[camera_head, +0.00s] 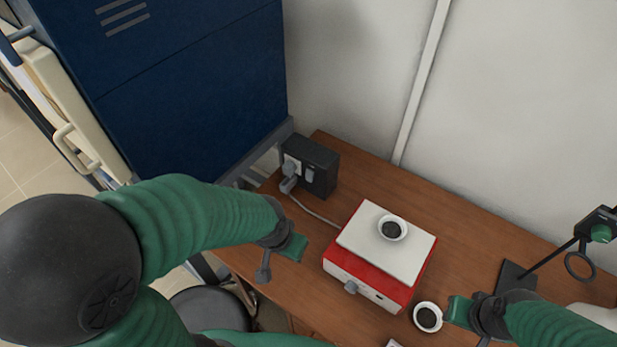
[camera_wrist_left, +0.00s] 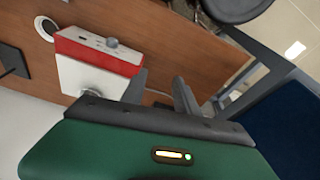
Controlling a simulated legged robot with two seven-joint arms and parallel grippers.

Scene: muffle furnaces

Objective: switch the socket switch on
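The socket is a black box (camera_head: 322,160) at the back left of the wooden table, beside the blue cabinet. Its front has a pale socket face with a grey plug (camera_head: 289,175) in it and a small switch (camera_head: 309,174) to the right of the plug. The switch's position is too small to tell. My left gripper (camera_head: 279,257) is in front of the socket box, apart from it. In the left wrist view its two fingers (camera_wrist_left: 160,90) stand apart with nothing between them. My right gripper (camera_head: 470,316) is at the lower right, by a small dish.
A red and white heating plate (camera_head: 378,282) with a dark-filled dish (camera_head: 392,229) on top stands right of my left gripper. A second dish (camera_head: 428,317) sits by my right gripper. A stand with a ring (camera_head: 520,278) is at right. A cable runs from the plug towards the heating plate.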

